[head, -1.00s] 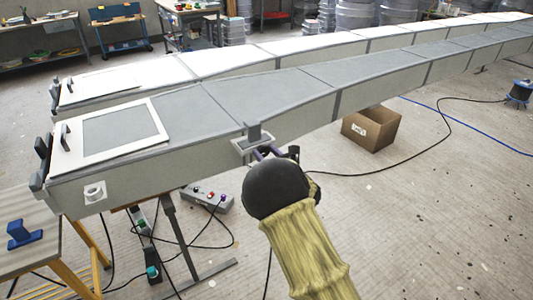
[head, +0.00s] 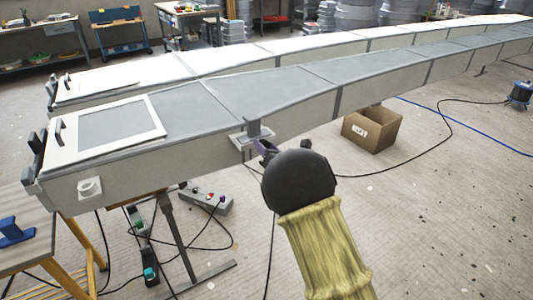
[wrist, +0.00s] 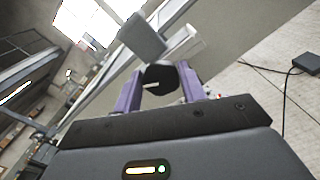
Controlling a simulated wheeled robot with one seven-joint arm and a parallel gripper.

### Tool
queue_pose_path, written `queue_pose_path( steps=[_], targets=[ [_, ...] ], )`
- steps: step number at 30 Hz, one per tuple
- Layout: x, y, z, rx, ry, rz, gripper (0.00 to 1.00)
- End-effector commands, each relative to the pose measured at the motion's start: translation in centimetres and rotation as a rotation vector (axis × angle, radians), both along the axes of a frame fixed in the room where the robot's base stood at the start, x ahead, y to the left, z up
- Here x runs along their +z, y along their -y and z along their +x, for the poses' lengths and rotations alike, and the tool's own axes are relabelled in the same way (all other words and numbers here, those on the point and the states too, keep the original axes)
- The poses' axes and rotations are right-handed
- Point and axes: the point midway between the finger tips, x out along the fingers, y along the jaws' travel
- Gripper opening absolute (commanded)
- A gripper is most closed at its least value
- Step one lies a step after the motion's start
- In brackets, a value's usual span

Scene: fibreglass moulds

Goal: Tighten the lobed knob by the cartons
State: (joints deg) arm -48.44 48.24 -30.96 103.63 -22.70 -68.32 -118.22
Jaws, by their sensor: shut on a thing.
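The black lobed knob (wrist: 160,79) sits between the two purple fingers of my gripper (wrist: 164,90) in the wrist view. My gripper is shut on it. A grey block of the clamp (wrist: 143,36) stands just beyond the knob. In the head view my gripper (head: 264,148) is at the clamp bracket (head: 252,131) on the near side of the long grey mould (head: 290,109). The knob itself is hidden there by my gripper and wrist. An open cardboard carton (head: 385,132) stands on the floor to the right of the clamp.
A black cable and a blue hose cross the floor at the right. A trestle table (head: 24,255) with a blue tool stands at the left. The floor in front is mostly clear.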

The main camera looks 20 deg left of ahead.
Motion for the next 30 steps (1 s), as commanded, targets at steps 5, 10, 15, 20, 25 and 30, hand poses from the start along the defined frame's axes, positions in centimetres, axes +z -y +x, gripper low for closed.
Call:
queue_pose_path(
  steps=[5, 10, 15, 20, 25, 30],
  targets=[
    [-0.31, 0.14, 0.10, -0.001, -0.127, 0.112, 0.18],
    [-0.34, 0.18, 0.14, -0.001, -0.251, 0.216, 0.18],
    [-0.37, 0.25, 0.21, -0.002, -0.374, 0.322, 0.18],
    [-0.44, 0.24, 0.22, -0.001, -0.489, 0.419, 0.18],
    [-0.48, 0.25, 0.23, -0.001, -0.612, 0.524, 0.18],
    [-0.52, 0.30, 0.26, -0.002, -0.735, 0.630, 0.18]
  ],
)
